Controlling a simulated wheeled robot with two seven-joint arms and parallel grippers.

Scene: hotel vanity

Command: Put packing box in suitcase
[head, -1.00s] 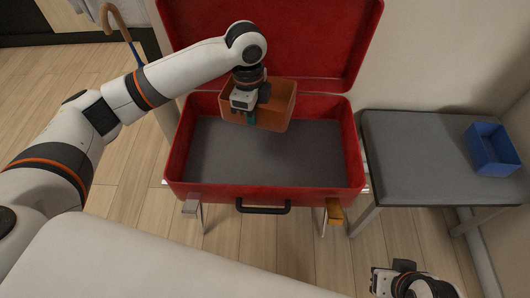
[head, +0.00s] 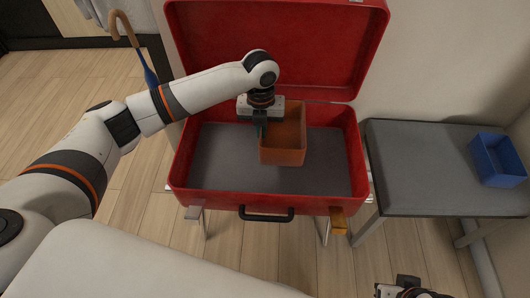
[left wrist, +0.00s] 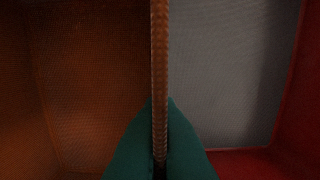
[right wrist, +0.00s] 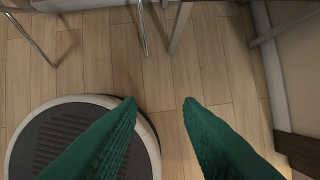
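The orange-brown packing box (head: 284,157) is an open-topped box inside the open red suitcase (head: 270,203), over its grey floor. My left gripper (head: 261,130) is at the box's left wall. In the left wrist view its teal fingertips (left wrist: 160,145) are shut on the thin wall of the box (left wrist: 75,90), with the grey suitcase floor (left wrist: 225,70) on the right. I cannot tell if the box touches the floor. My right gripper (right wrist: 160,105) is open and empty, above the wooden floor; part of it shows at the head view's bottom right.
A grey bench (head: 420,165) right of the suitcase carries a blue box (head: 497,160). The suitcase lid (head: 280,45) stands open at the back. An umbrella with a curved handle (head: 122,25) is at upper left.

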